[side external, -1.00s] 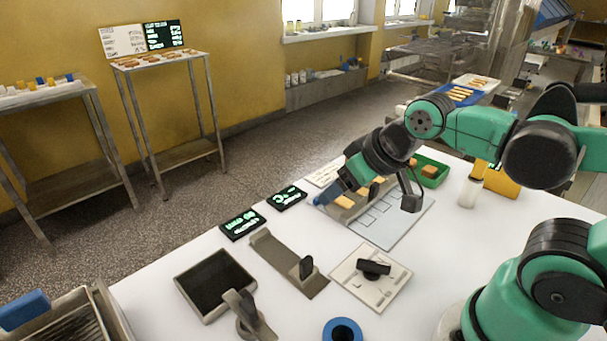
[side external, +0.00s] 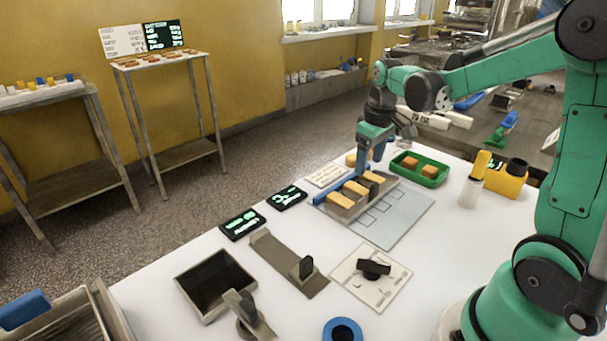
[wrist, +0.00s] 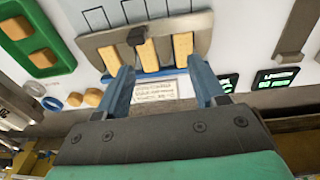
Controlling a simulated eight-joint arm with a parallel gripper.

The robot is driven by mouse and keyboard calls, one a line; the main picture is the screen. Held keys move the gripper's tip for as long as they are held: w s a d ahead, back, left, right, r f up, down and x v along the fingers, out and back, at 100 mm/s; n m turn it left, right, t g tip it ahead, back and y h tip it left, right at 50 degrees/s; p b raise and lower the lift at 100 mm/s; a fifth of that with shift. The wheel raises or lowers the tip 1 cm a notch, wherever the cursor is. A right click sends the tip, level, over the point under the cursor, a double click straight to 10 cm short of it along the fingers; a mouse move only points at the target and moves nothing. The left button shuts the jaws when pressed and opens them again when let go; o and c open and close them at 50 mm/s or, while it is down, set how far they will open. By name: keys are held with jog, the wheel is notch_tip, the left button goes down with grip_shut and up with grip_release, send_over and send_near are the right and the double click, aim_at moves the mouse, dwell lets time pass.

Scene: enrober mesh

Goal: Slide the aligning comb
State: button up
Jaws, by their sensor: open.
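The aligning comb appears to be the grey-beige plate (side external: 347,211) with a dark upright knob (side external: 376,184), on the pale marked board (side external: 400,213). Yellow-orange bars (side external: 338,200) lie along it, ends toward a blue rail (side external: 330,194). The wrist view shows the plate (wrist: 105,42), its knob (wrist: 137,36), three bars (wrist: 183,48) and the rail (wrist: 155,74). My gripper (side external: 370,165) is upright at the rail's far end in the side view. In the wrist view it is open (wrist: 161,82), nothing held, its blue fingers apart around the middle bar's line. Contact cannot be told.
A green tray (side external: 419,170) with orange pieces stands behind the board, beside a white bottle (side external: 470,192) and a yellow box (side external: 505,180). Two dark displays (side external: 242,224), a second slide plate (side external: 285,262) and a knob plate (side external: 370,279) are nearer. Open white table lies between.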

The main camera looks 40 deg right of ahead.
aim_at(375, 184)
jog(key=shift+g+y, duration=0.3)
jog(key=shift+g, duration=0.2)
jog(key=d+f, duration=0.2)
jog(key=d, duration=0.1)
jog(key=shift+s+d+f, duration=0.1)
jog(key=shift+d+f, duration=0.05)
jog(key=shift+f, duration=2.8)
grip_shut()
